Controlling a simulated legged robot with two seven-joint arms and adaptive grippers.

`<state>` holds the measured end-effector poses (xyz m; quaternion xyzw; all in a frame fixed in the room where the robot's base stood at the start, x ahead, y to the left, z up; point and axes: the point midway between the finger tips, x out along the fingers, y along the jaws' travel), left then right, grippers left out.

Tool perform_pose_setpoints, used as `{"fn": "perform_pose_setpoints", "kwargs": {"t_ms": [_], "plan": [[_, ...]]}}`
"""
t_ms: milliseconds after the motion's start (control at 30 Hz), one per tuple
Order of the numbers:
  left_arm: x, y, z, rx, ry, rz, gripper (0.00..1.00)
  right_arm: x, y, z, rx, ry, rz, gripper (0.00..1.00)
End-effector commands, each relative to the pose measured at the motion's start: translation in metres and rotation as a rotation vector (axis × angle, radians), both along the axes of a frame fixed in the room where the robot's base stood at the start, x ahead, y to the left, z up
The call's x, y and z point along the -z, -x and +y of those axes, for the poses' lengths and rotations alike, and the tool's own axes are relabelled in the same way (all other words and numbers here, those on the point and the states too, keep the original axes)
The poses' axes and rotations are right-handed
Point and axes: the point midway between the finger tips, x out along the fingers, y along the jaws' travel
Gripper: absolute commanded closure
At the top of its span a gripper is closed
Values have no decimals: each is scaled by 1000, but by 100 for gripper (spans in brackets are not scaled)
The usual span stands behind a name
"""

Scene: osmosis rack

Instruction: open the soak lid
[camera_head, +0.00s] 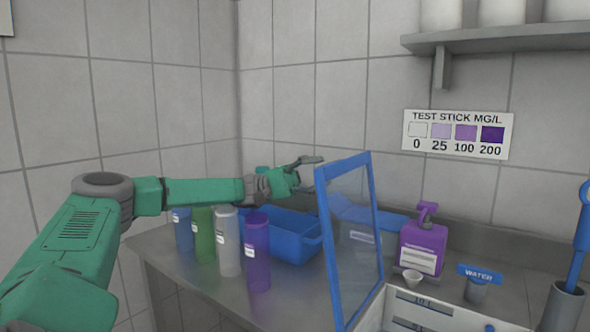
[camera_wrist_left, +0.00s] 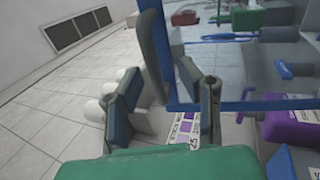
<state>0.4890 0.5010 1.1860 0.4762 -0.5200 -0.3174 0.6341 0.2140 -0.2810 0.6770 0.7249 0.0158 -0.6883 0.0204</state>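The soak lid (camera_head: 349,235) is a clear panel in a blue frame. In the head view it stands steeply raised, near upright, right of the blue tub. Its blue frame also shows in the left wrist view (camera_wrist_left: 240,105), close by the fingers. My left gripper (camera_head: 310,163) is at the lid's upper left corner, on its left side. In the left wrist view its two fingers (camera_wrist_left: 168,88) are spread apart with nothing clearly clamped between them. Whether a finger touches the frame I cannot tell. My right gripper is not in view.
A blue tub (camera_head: 290,240) and several coloured bottles, including a purple one (camera_head: 257,255), stand below my left arm. A wall shelf (camera_head: 500,38) is above.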

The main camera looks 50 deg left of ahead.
Motion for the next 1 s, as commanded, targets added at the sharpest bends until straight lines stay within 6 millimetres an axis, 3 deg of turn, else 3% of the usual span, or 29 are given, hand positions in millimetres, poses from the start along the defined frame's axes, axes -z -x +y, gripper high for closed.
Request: {"fn": "perform_pose_setpoints", "kwargs": {"t_ms": [300,500,700,1000], "plan": [[2,19,71,-6,0,4,68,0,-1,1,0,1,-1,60],[3,28,104,-5,2,6,68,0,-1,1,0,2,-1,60],[2,32,116,-2,2,3,68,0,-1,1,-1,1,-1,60],[-1,33,114,0,-1,0,68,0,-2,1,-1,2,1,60]]}}
